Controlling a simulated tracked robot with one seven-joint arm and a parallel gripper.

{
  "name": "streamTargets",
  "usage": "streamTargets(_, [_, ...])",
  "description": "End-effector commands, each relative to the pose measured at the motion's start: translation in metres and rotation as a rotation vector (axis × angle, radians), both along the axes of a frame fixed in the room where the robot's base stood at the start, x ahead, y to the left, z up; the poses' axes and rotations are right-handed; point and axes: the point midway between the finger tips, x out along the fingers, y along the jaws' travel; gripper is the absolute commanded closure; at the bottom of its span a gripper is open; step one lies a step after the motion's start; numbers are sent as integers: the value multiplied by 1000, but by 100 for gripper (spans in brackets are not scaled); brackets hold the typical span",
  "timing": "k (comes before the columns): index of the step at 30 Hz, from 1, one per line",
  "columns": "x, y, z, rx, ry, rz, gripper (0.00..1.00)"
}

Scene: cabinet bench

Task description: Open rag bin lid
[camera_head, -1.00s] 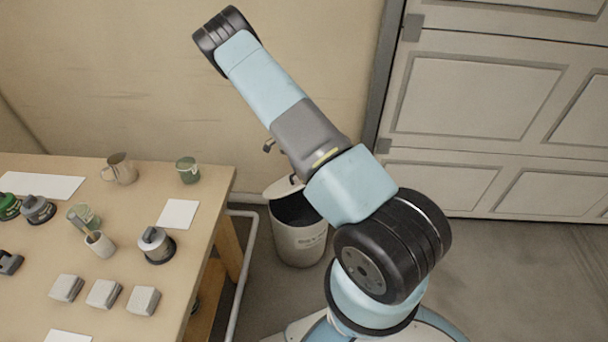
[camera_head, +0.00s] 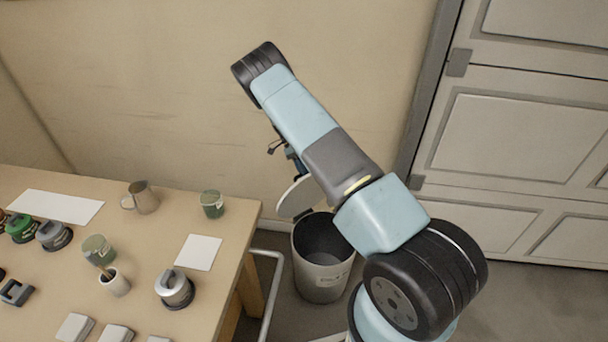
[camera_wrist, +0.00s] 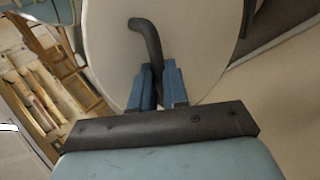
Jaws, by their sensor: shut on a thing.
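The rag bin (camera_head: 322,262) is a grey-white round bin on the floor to the right of the bench, with its dark inside showing. Its round pale lid (camera_head: 298,196) stands steeply tilted at the bin's back left rim, and the opening is uncovered. In the wrist view the lid (camera_wrist: 205,45) fills the middle, with a dark bent handle (camera_wrist: 148,42) on it. My gripper (camera_wrist: 158,78) has its blue fingers shut on this handle. In the head view my gripper is mostly hidden behind my arm.
The wooden bench (camera_head: 235,235) is at the left, holding a metal mug (camera_head: 146,198), a green cup (camera_head: 212,203), tins and white sheets. A pale pipe (camera_head: 272,290) runs between bench and bin. A panelled cabinet (camera_head: 520,130) stands at the right.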

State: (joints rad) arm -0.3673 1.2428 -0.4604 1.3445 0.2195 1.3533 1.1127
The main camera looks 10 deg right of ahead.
Motion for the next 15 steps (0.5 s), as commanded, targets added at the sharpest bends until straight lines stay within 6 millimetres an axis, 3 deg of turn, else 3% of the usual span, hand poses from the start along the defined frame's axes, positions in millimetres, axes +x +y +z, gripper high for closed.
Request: streamTargets(15, [3, 18, -6, -4, 3, 23, 100])
